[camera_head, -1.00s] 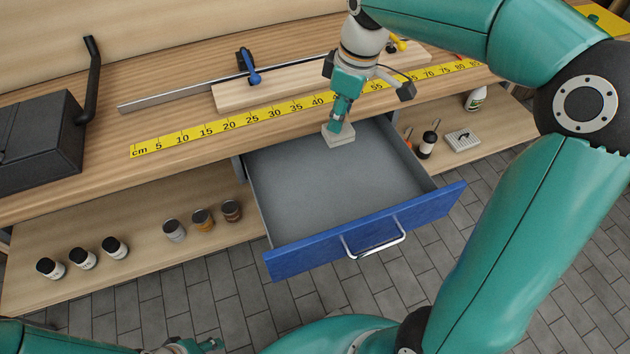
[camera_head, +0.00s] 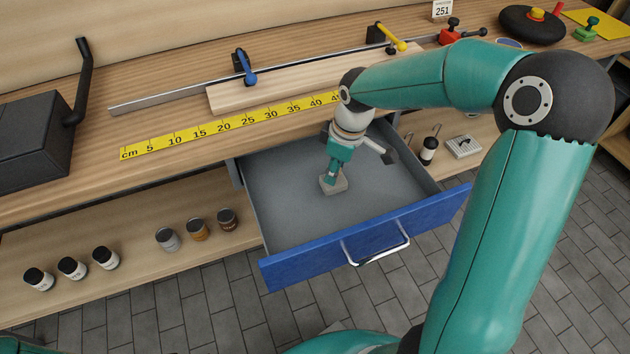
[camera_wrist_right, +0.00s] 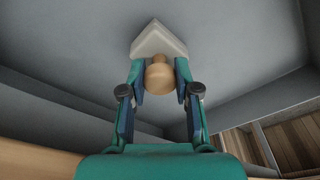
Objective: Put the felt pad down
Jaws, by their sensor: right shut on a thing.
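In the right wrist view the pad (camera_wrist_right: 158,38) has a round wooden knob (camera_wrist_right: 159,77). My right gripper (camera_head: 335,172) points down into the drawer. Its two fingers (camera_wrist_right: 160,80) are closed on the knob from both sides. The pad is at or just above the drawer floor; I cannot tell whether it touches. My left gripper is not in view.
The drawer floor (camera_head: 285,190) around the pad is bare. Several small jars (camera_head: 197,229) stand on the shelf left of the drawer. A yellow ruler strip (camera_head: 198,130) and a clamped board (camera_head: 270,92) lie on the bench above. A black box (camera_head: 35,140) stands at left.

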